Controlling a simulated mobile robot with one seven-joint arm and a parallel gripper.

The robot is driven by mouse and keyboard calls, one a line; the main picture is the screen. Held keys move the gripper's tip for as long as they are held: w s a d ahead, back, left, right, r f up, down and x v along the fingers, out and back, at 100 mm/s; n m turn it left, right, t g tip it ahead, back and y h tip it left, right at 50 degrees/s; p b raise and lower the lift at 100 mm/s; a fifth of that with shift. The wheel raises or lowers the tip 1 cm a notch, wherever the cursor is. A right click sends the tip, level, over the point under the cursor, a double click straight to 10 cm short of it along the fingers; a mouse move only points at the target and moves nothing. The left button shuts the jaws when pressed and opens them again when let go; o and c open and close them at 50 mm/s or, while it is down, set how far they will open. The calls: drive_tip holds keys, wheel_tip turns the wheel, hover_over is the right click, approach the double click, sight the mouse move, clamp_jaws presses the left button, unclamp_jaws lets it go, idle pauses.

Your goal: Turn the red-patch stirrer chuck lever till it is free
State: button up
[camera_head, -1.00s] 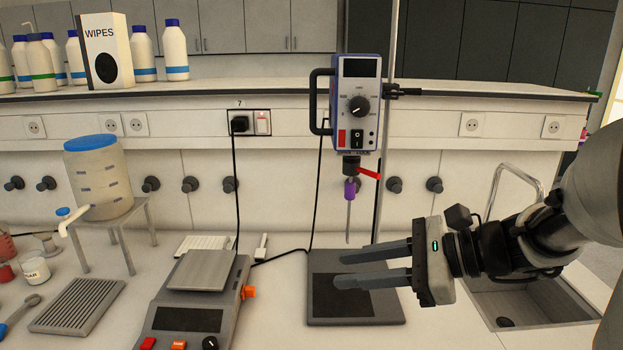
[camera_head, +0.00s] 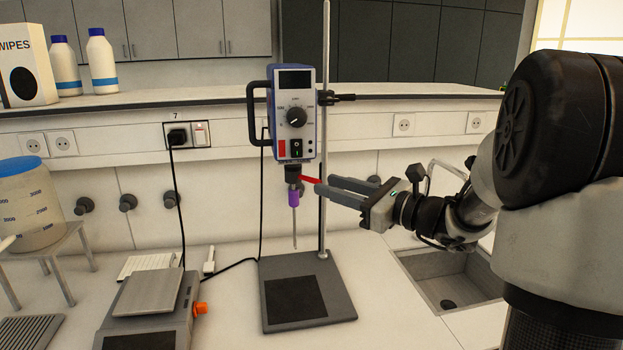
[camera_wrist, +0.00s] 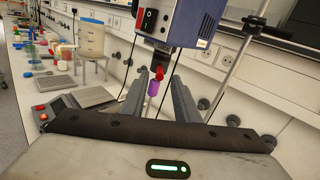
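The stirrer (camera_head: 292,110) is a blue and grey box with a red patch (camera_head: 282,150) on its front, clamped to an upright rod. Below it is the dark chuck (camera_head: 292,172) with a red lever (camera_head: 310,180) sticking out right. A purple-topped stirring shaft (camera_head: 294,198) hangs from the chuck. My gripper (camera_head: 323,184) is open, its fingertips at the lever's outer end. In the wrist view the lever (camera_wrist: 160,73) appears between the two separated fingertips. I cannot tell whether either finger touches it.
The stirrer's base plate (camera_head: 308,292) stands on the bench below, with a balance (camera_head: 150,295) to its left and a sink (camera_head: 448,283) to its right. The stand rod (camera_head: 324,130) rises just behind my fingers. A black cable runs behind the balance.

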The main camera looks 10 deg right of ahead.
sight(300, 176)
drive_tip(key=x, duration=0.6)
drive_tip(key=shift+w+a, duration=0.1)
drive_tip(key=shift+c, duration=0.4)
clamp_jaws()
